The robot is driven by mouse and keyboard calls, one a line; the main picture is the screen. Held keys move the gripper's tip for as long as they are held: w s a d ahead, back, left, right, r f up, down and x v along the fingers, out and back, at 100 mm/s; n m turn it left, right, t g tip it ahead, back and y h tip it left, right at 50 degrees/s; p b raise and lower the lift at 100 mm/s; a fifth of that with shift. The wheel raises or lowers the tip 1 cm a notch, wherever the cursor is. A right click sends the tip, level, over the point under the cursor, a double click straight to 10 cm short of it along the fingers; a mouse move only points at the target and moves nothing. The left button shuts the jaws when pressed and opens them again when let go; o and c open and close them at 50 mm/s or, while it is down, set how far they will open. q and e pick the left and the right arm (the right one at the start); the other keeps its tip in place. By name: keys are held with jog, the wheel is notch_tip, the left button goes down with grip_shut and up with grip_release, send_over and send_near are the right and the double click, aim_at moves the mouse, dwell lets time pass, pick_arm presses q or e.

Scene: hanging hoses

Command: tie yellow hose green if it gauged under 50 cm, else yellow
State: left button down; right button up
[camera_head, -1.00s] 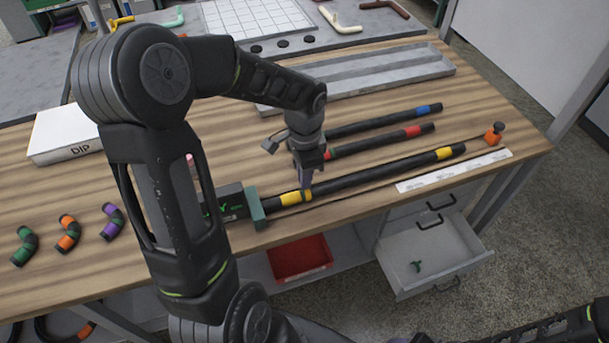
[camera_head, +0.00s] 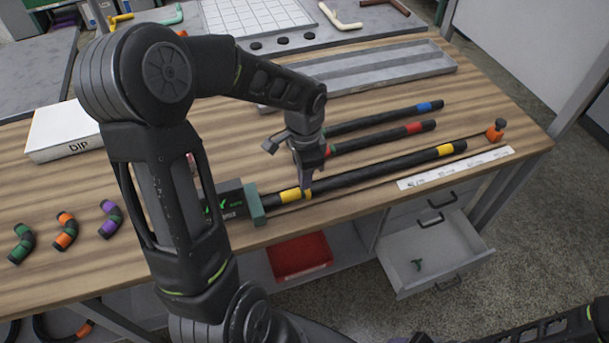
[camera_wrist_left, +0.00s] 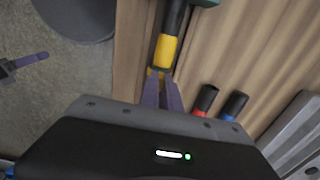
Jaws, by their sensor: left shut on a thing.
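The yellow hose (camera_head: 385,167) is a long black tube with a yellow band near each end. It lies along the front of the wooden bench. Its left end meets a green block (camera_head: 256,204) beside a dark display with green marks. My left gripper (camera_head: 304,192) points down and is shut on the hose at its left yellow band; the band also shows in the left wrist view (camera_wrist_left: 164,50), just ahead of the purple fingers. A grey part with a purple finger, seemingly my right gripper (camera_wrist_left: 25,63), shows at the left of the wrist view; its opening is unclear.
Red-banded (camera_head: 385,137) and blue-banded (camera_head: 390,117) hoses lie behind. An orange-topped fixture (camera_head: 495,131) stands beyond the right end, near a white scale strip (camera_head: 455,169). Elbow pieces (camera_head: 66,232) lie left. An open drawer (camera_head: 440,255) and red bin (camera_head: 300,257) are below.

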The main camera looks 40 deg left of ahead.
pick_arm(q)
jog(key=c, duration=1.5)
grip_release()
notch_tip(320, 180, up, 8)
jog(key=shift+f, duration=0.15)
